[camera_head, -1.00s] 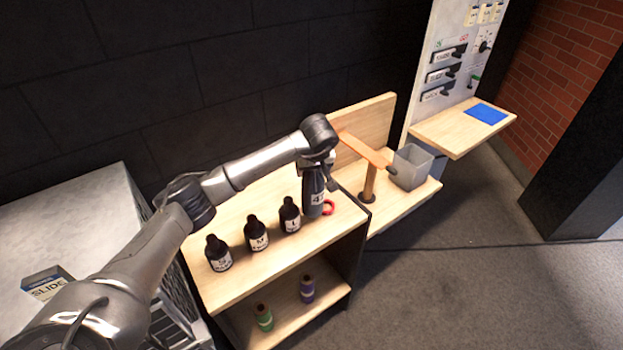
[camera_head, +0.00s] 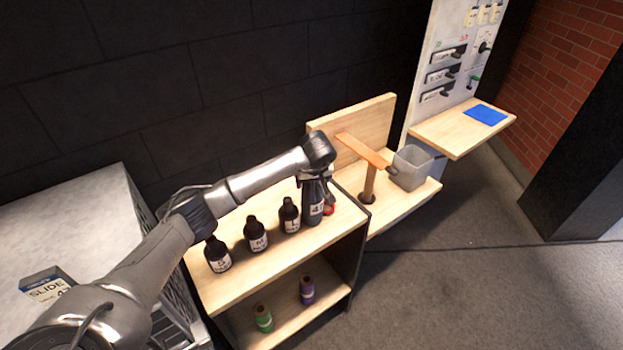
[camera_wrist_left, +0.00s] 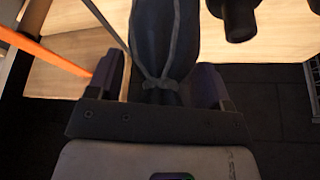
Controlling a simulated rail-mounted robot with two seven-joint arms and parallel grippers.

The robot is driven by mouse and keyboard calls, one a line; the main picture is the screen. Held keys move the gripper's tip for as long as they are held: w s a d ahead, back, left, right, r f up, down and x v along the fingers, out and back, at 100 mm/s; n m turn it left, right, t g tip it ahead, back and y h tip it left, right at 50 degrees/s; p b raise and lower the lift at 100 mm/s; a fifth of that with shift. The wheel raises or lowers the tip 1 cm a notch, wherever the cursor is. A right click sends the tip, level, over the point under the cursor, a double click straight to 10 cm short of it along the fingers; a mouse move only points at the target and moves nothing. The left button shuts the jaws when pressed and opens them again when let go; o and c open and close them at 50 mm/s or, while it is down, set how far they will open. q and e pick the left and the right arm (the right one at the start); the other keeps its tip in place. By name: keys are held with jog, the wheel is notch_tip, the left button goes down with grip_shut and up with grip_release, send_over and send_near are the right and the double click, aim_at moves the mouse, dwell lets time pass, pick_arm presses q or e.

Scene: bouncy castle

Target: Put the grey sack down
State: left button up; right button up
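The grey sack (camera_head: 312,212) stands upright at the right end of the wooden bench's top, a pale label on its side. Its base appears to rest on the wood. My left gripper (camera_head: 315,178) is above it, pointing down around its neck. In the left wrist view, the sack (camera_wrist_left: 155,35) has a cord tied at its neck, between the two dark fingers of my left gripper (camera_wrist_left: 158,85). A narrow gap shows on each side of the neck, so the fingers look open. My right gripper is out of view.
Several dark bottle-shaped items (camera_head: 256,235) stand in a row left of the sack. A red ring (camera_head: 328,210) lies close to its right, partly hidden. A wooden post with an orange arm (camera_head: 362,150) and a grey bin (camera_head: 411,168) are farther right.

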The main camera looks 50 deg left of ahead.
pick_arm(q)
jog(key=o, duration=0.4)
jog(key=shift+r, duration=0.1)
jog(key=p+v, duration=0.1)
jog(key=v, duration=1)
jog(key=shift+d+r, duration=0.1)
jog(key=shift+r, duration=0.45)
jog(key=c, duration=0.4)
